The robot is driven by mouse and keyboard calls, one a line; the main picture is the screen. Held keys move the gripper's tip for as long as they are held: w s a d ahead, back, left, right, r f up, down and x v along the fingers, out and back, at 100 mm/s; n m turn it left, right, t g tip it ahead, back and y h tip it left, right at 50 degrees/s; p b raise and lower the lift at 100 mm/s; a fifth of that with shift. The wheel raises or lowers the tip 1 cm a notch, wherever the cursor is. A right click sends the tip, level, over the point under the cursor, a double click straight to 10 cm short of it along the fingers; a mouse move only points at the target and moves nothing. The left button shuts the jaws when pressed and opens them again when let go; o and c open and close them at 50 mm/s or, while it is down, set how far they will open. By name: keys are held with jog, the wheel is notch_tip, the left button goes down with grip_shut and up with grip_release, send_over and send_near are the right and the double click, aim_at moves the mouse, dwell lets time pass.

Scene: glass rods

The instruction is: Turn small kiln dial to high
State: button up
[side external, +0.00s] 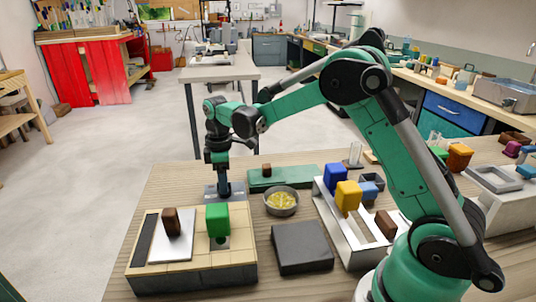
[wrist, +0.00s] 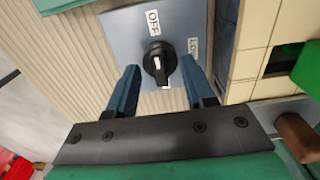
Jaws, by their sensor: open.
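The black dial (wrist: 160,60) sits on a grey-blue plate (wrist: 120,25), with a white mark on its knob. The plate reads OFF above the dial and a partly cut-off word starting with LO to its right. A small white label shows below the dial. I cannot tell surely which label the knob points to. My gripper (wrist: 159,66) is open, its blue fingers left and right of the dial, with no clear contact. In the side view my gripper (side external: 223,190) is low behind the tan brick kiln (side external: 190,265), hiding the dial.
A brown block (side external: 171,221) and a green block (side external: 217,219) stand on the kiln. A bowl of yellow bits (side external: 281,201), a dark slab (side external: 302,247) and a green board (side external: 300,177) lie to the right. A white tray (side external: 340,235) holds coloured blocks.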

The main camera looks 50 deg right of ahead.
grip_shut()
